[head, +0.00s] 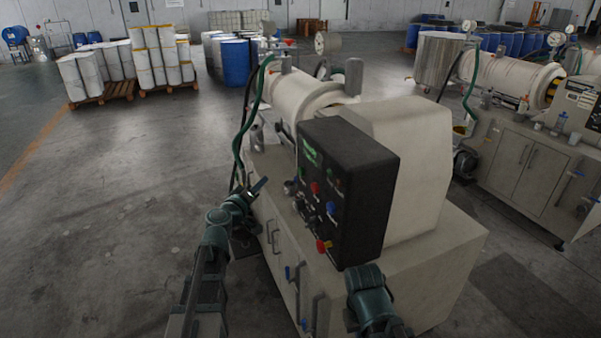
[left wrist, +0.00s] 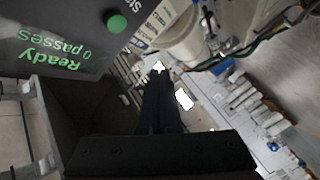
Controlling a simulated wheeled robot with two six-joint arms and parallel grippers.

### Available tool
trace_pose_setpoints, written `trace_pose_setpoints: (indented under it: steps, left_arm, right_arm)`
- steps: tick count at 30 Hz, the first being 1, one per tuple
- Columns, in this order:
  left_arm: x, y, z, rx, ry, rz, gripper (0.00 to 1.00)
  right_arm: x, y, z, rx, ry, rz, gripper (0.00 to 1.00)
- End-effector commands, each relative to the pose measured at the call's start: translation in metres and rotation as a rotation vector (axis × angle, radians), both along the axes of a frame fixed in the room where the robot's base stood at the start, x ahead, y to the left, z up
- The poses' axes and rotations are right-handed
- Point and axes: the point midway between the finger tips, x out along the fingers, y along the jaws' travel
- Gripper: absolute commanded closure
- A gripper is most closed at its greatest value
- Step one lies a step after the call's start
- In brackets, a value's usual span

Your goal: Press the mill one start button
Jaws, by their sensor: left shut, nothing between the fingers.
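The nearest mill (head: 405,140) has a black control box (head: 360,190) facing left. A green button (head: 302,173) sits on its face below a lit green display (head: 311,152). In the left wrist view the green button (left wrist: 116,23) is at the upper left, near a display (left wrist: 48,50) reading "Ready 0 passes". My left gripper (head: 262,184) is shut and empty, left of the panel and apart from it. Its dark fingers (left wrist: 158,80) also show in the left wrist view, pointing past the button. Part of my right arm shows at the lower right; its gripper does not show.
The panel also carries a red button (head: 315,188), a blue knob (head: 331,208) and a red-and-yellow stop (head: 322,246). Green hoses (head: 240,140) hang beyond my left gripper. A second mill (head: 510,75) stands at the right.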

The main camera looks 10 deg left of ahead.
Motion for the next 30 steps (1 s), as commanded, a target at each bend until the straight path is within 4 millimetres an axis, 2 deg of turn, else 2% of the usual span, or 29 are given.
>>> trace_pose_setpoints:
  steps: [8,21,30]
  left_arm:
    - [0.007,-0.010,0.000,0.000,0.000,-0.004,1.00]
    - [0.039,-0.057,0.000,0.000,0.001,-0.004,1.00]
    - [0.049,-0.072,0.000,0.000,0.001,-0.003,1.00]
  right_arm:
    - [0.000,0.000,0.000,0.000,0.000,0.000,1.00]
    - [0.000,0.000,0.000,0.000,0.000,0.000,1.00]
    - [0.000,0.000,0.000,0.000,0.000,0.000,1.00]
